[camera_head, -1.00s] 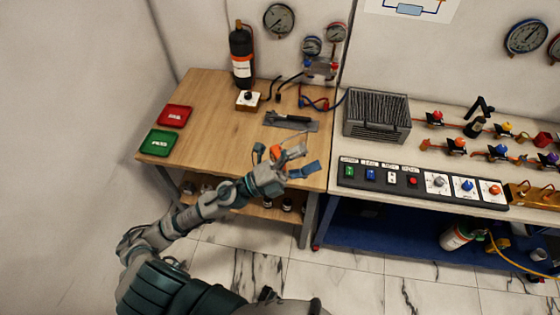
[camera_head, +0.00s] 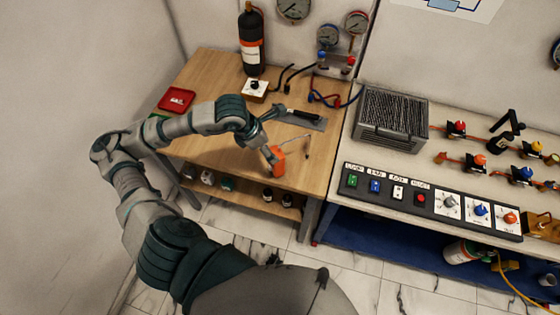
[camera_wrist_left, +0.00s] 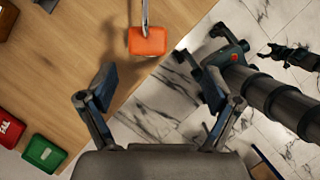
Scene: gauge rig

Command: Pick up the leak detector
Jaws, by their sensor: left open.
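The leak detector, an orange body (camera_head: 277,160) with a thin bent metal probe, is by the front edge of the wooden bench. In the left wrist view its orange body (camera_wrist_left: 147,41) is ahead of the fingers, with the probe running up out of the picture. My left gripper (camera_head: 269,134) is above the bench, close to the detector and partly in front of it. In the wrist view the open fingers (camera_wrist_left: 160,87) are spread wide with nothing between them.
The red tray (camera_head: 176,100) is at the bench's left; the green tray (camera_wrist_left: 44,153) shows in the wrist view. A black tool on a grey mat (camera_head: 313,122) lies behind the detector. The cylinder (camera_head: 252,40) stands at the back. A switch panel (camera_head: 430,200) is to the right.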

